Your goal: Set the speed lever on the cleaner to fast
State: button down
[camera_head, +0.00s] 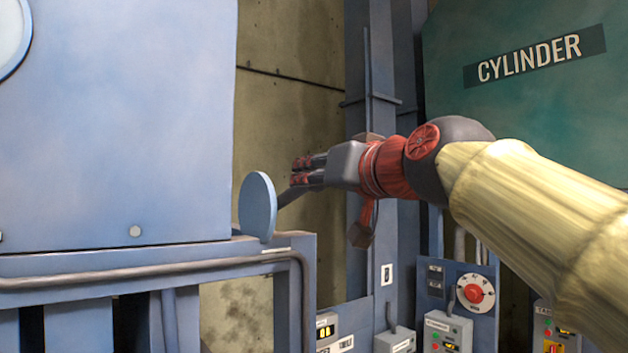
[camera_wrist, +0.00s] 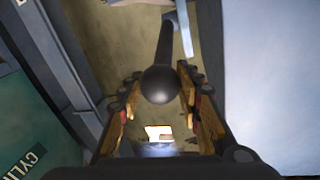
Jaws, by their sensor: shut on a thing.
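A dark lever with a round ball knob (camera_wrist: 160,86) runs between my fingers in the wrist view. In the head view its grey rod (camera_head: 288,196) comes out beside a round blue disc (camera_head: 257,207) and slants up to the right into my gripper. The disc stands at the right edge of a large pale blue housing (camera_head: 120,120), perhaps the cleaner; no name or speed marks on it are legible. My gripper (camera_head: 303,171) points left and is shut around the lever near its knob. The knob is hidden in the head view.
A green panel marked CYLINDER (camera_head: 540,95) stands behind my arm at upper right. Control boxes (camera_head: 445,332) and a dial with a red knob (camera_head: 474,293) are below my arm. Blue uprights (camera_head: 385,60) stand behind the gripper. A blue frame with a pipe (camera_head: 150,272) runs along the lower left.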

jog(key=shift+s+d+f+t+b, duration=0.1)
jog(key=shift+f+t+b, duration=0.15)
jog(key=shift+f+b, duration=0.95)
jog(key=shift+s+d+f+t+b, duration=0.15)
jog(key=shift+t+b, duration=0.1)
jog(key=shift+b, duration=1.9)
notch_tip(320, 180, down, 12)
jog(key=w+a+m+t+y+b, duration=0.1)
jog(key=t+b, duration=0.3)
jog(key=b, duration=2.2)
jog(key=shift+w+a+r+m, duration=0.15)
jog(key=shift+w+m, duration=0.15)
jog(key=shift+w, duration=0.1)
jog(key=c, duration=1.3)
grip_release()
jog(key=shift+r, duration=0.1)
jog(key=shift+o, duration=0.3)
jog(key=shift+s, duration=0.1)
jog(key=shift+s, duration=0.1)
